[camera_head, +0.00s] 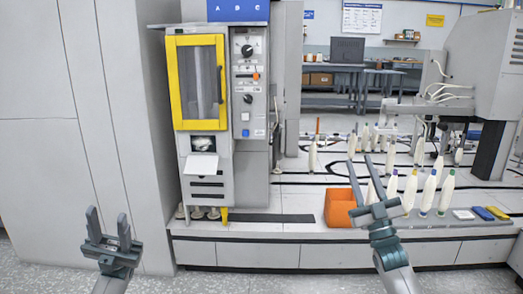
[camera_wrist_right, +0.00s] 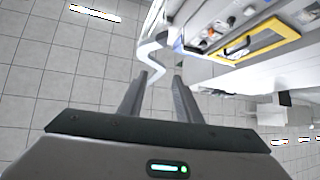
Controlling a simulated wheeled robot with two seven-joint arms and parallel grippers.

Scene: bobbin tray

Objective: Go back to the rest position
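My left gripper (camera_head: 108,216) is at the lower left in the head view, in front of the grey cabinet wall. Its two fingers point up and stand apart with nothing between them. My right gripper (camera_head: 360,161) is right of centre, in front of the white worktop and beside an orange box. Its fingers point up, are spread apart and hold nothing. In the right wrist view its fingertips (camera_wrist_right: 161,78) are apart too, with empty space between them.
An orange box (camera_head: 338,208) sits at the worktop's (camera_head: 290,201) front edge. Several white bobbins (camera_head: 429,193) stand right of my right gripper. A machine with a yellow-framed door (camera_head: 173,82) stands left of centre. Floor in front of the worktop (camera_head: 220,283) is clear.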

